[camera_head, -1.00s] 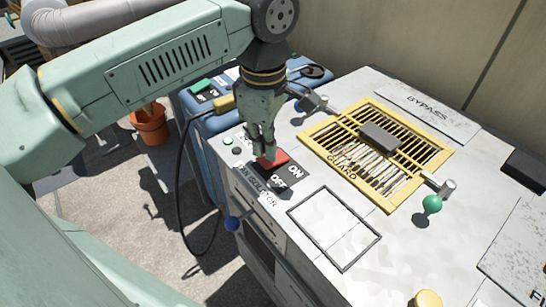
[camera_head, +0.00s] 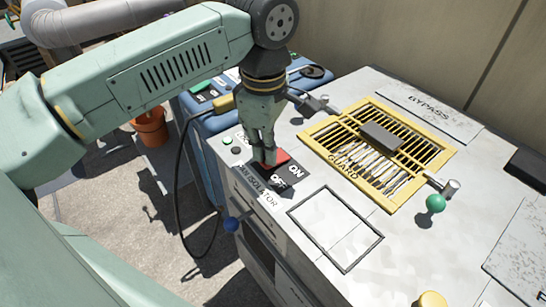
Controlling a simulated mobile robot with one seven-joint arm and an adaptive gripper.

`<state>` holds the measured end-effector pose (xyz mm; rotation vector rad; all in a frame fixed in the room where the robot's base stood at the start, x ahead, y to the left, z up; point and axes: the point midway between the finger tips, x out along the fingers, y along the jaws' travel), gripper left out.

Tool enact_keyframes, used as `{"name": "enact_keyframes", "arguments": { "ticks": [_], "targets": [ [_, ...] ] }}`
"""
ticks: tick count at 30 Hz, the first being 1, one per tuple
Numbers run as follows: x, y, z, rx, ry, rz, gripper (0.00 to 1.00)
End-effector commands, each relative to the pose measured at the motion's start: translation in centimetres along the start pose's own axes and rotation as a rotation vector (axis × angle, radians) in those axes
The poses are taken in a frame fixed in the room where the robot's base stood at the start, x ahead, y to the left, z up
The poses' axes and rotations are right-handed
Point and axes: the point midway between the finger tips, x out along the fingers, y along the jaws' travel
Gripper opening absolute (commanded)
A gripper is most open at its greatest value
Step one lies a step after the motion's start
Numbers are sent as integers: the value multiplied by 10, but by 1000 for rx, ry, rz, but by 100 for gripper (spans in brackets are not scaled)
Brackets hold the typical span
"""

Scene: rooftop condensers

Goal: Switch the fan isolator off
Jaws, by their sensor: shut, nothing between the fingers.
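The fan isolator is a dark plate with a red rocker (camera_head: 283,156) and white ON and OFF lettering (camera_head: 297,171), on the near left corner of the grey cabinet top. The label strip on the cabinet's edge (camera_head: 262,191) reads as an isolator, partly covered. My gripper (camera_head: 268,163) points down with its fingers shut and empty. Its fingertips are at the red rocker and hide part of it. I cannot tell whether they press on it or which way the rocker is tilted.
A yellow guard grille (camera_head: 400,160) with a grey block (camera_head: 380,137) lies right of the isolator. A black cable (camera_head: 180,190) hangs at left. An orange bucket (camera_head: 151,128) stands behind.

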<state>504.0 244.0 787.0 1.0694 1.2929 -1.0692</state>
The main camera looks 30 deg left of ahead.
Motion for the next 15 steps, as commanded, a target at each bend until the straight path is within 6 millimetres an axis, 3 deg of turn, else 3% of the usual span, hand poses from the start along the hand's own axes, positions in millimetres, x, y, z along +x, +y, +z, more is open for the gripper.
{"name": "enact_keyframes", "arguments": {
  "ticks": [15],
  "targets": [
    [2,0,0,0,0,0,0]
  ]
}}
